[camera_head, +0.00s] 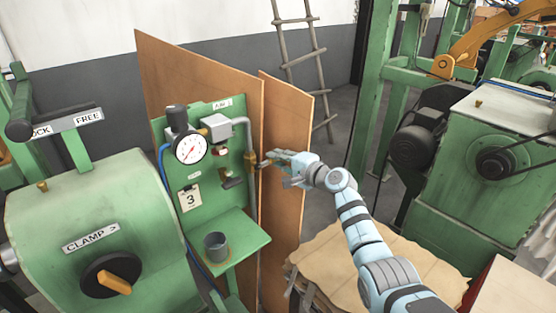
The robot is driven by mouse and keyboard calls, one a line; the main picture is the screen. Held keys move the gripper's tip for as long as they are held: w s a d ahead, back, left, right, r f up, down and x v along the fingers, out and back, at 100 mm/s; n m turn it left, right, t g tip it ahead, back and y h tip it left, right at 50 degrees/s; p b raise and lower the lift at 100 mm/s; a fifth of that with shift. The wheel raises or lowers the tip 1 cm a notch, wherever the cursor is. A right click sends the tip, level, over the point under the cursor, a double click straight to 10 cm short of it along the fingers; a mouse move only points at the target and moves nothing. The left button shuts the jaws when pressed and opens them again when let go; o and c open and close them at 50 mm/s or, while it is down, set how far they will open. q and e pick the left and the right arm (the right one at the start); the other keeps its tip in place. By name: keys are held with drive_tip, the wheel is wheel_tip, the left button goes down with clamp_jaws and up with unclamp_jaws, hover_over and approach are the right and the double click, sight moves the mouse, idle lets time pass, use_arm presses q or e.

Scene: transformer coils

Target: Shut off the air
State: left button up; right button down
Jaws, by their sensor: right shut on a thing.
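The green air panel (208,103) stands left of centre with a sign at its top that seems to read AIR. It bears a round white pressure gauge (190,149) with a red needle. A grey pipe (246,132) runs down its right edge to a brass valve (251,161). My right gripper (268,159) reaches in from the right and is shut at the valve, on what seems to be its handle. The fingers mostly hide the handle, so its angle is hard to tell. My left gripper is out of view.
A grey cup (216,246) stands on the panel's shelf, below a tag marked 3 (190,198). A green machine marked CLAMP (90,238) is at the left. Brown boards (285,150) stand behind the valve. A green motor unit (500,130) is at the right.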

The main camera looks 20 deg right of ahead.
drive_tip(key=shift+f, duration=0.15)
drive_tip(key=c, duration=1.5)
unclamp_jaws()
drive_tip(key=shift+c, duration=0.2)
drive_tip(key=v, duration=1.2)
